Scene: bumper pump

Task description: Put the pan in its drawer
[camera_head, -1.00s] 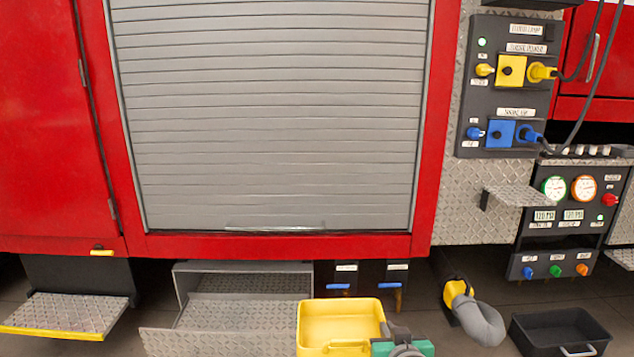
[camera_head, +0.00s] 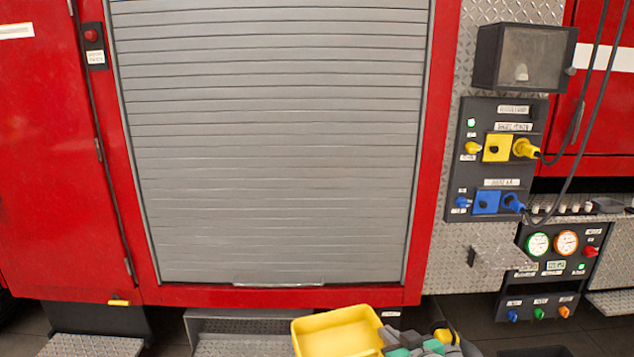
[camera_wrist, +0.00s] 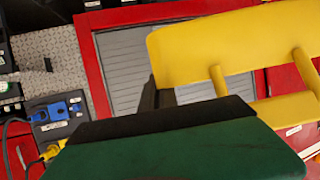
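The yellow pan (camera_head: 318,338) is at the bottom centre of the head view, tilted, its lower part cut off by the frame edge. My gripper (camera_head: 398,346) is at its right side, shut on its handle. In the wrist view the pan's yellow wall (camera_wrist: 215,45) and handle posts show behind the green and black finger (camera_wrist: 170,130), which hides part of the grip. The open grey metal drawer (camera_head: 240,347) is below the roller shutter, to the left of the pan. Only its upper part shows.
The closed grey shutter (camera_head: 270,150) fills the middle. A tread-plate step (camera_head: 92,346) is at lower left. A small shelf (camera_head: 503,257) juts out below the socket panel (camera_head: 497,160) at right. A dark tray (camera_head: 533,352) shows at the bottom right edge.

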